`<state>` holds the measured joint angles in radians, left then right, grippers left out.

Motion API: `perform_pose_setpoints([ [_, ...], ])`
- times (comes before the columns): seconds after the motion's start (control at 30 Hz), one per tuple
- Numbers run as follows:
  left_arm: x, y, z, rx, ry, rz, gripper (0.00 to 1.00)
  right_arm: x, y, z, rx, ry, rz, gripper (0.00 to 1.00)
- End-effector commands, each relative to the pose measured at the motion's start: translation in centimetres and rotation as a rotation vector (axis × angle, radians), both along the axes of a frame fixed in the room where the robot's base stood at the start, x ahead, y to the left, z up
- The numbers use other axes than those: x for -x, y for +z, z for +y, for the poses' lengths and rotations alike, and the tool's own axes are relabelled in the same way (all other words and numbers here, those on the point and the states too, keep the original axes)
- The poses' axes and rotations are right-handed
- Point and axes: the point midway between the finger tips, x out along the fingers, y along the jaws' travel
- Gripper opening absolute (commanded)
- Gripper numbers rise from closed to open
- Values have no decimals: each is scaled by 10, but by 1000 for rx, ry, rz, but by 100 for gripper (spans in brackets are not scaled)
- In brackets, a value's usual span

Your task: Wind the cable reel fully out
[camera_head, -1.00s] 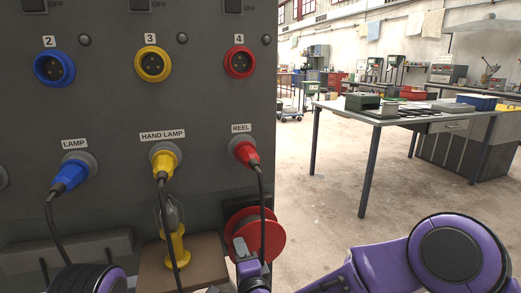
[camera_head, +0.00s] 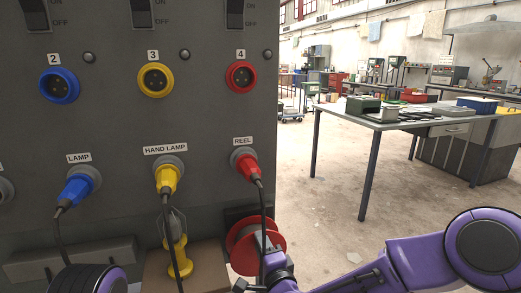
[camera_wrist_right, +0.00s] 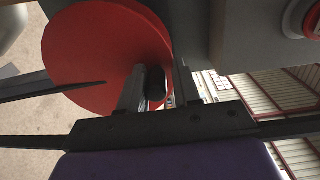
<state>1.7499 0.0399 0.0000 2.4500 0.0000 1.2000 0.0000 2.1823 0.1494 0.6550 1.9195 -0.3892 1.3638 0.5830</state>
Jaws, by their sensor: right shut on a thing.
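The cable reel (camera_head: 236,257) is red and sits low at the right edge of the grey panel; its red disc (camera_wrist_right: 90,50) fills much of the right wrist view. My right gripper (camera_head: 276,262) is at the reel's lower right. In the wrist view its fingers (camera_wrist_right: 152,88) are shut on a small dark crank knob (camera_wrist_right: 155,82) by the disc. A black cable (camera_head: 262,208) hangs from the red REEL plug (camera_head: 248,167) and passes in front of the reel. How much cable is wound on it is hidden. My left gripper is out of view.
Blue lamp plug (camera_head: 77,188) and yellow hand lamp plug (camera_head: 167,180) sit in the panel (camera_head: 115,130), their cables hanging. A yellow hand lamp (camera_head: 178,258) stands left of the reel. A workbench (camera_head: 395,122) stands at the right, with open floor (camera_head: 330,205) before it.

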Motion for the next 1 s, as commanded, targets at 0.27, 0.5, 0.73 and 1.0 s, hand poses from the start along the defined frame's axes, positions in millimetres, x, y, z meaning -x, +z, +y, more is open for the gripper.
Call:
perform_pose_setpoints([
  [0.27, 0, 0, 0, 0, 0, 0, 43, -2, 4, -1, -5, -5, -8, 96],
  [0.5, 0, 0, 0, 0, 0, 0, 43, 0, 2, 0, -2, -3, -4, 96],
  [0.73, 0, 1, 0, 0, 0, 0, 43, 28, 2, -9, -2, -2, -2, 96],
  [1.0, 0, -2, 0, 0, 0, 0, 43, 65, 1, -21, -2, -2, -2, 96],
])
